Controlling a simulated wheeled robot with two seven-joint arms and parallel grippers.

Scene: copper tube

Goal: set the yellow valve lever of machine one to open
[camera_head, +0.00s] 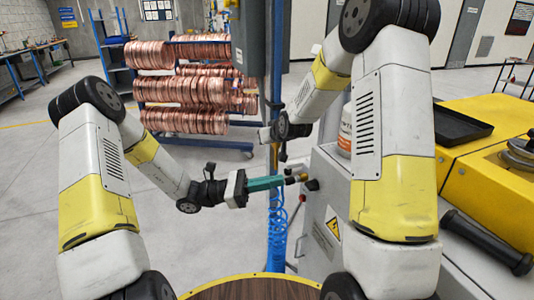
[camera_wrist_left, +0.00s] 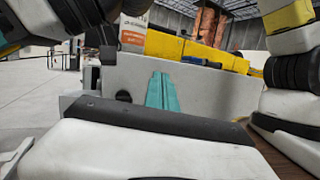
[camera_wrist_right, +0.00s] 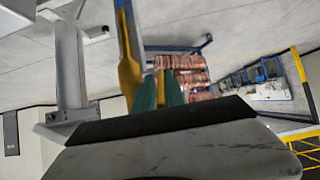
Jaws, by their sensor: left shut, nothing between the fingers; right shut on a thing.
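A yellow lever piece (camera_wrist_right: 161,88) shows between the teal fingers of my right gripper (camera_wrist_right: 160,84) in the right wrist view; the gripper is shut on it. It is close beside a blue post with a yellow fitting (camera_wrist_right: 129,72). In the head view the right fingers are hard to make out near the post. In the left wrist view the fingers (camera_wrist_left: 160,92) are together before the machine's grey side.
A blue coiled hose (camera_head: 277,235) hangs below the left fingers. A rack of copper coils (camera_head: 185,90) stands behind. A white container (camera_head: 346,130) stands on the machine, and a black tray (camera_head: 460,126) lies on the yellow surface at the right. Open floor lies at the left.

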